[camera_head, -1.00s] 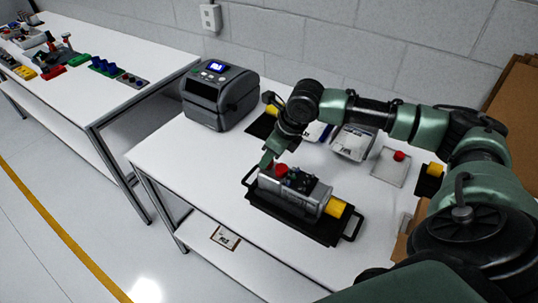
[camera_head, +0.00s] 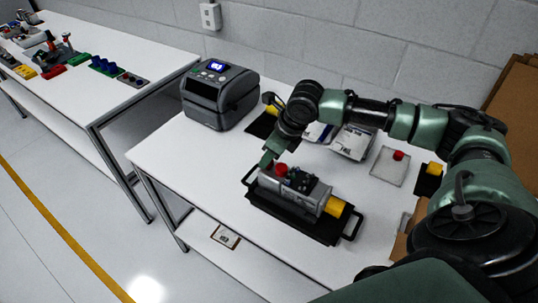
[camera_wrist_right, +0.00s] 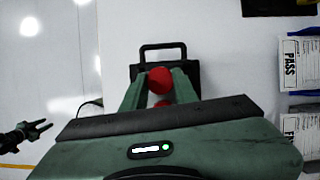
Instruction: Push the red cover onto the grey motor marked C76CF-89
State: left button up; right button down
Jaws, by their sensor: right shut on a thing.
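The grey motor (camera_head: 296,198) lies on a black tray (camera_head: 268,208) with handles, near the middle of the table. It has a yellow end at its right and dark parts on top. A red piece (camera_head: 281,169) shows at its left end, close to my right gripper (camera_head: 267,161). In the right wrist view, my right gripper (camera_wrist_right: 160,84) is shut on the red cover (camera_wrist_right: 160,78), with a second red part (camera_wrist_right: 164,103) just below it. The marking is not readable, and I cannot tell whether cover and motor touch. A dark pronged thing (camera_wrist_right: 30,132) at the wrist view's left looks like my left gripper.
A grey label printer (camera_head: 222,94) stands at the back left of the table. Table surface in front of the printer is clear.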

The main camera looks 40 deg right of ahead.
jog(key=shift+f, duration=0.45)
dwell(0.4)
jog(key=c, duration=1)
grip_release()
jog(key=b+v, duration=0.2)
jog(key=v, duration=0.4)
jog(key=shift+s+d+r, duration=0.15)
jog(key=shift+r, duration=0.15)
jog(key=shift+s+r, duration=0.2)
jog(key=shift+r, duration=0.35)
jog(key=shift+f, duration=0.1)
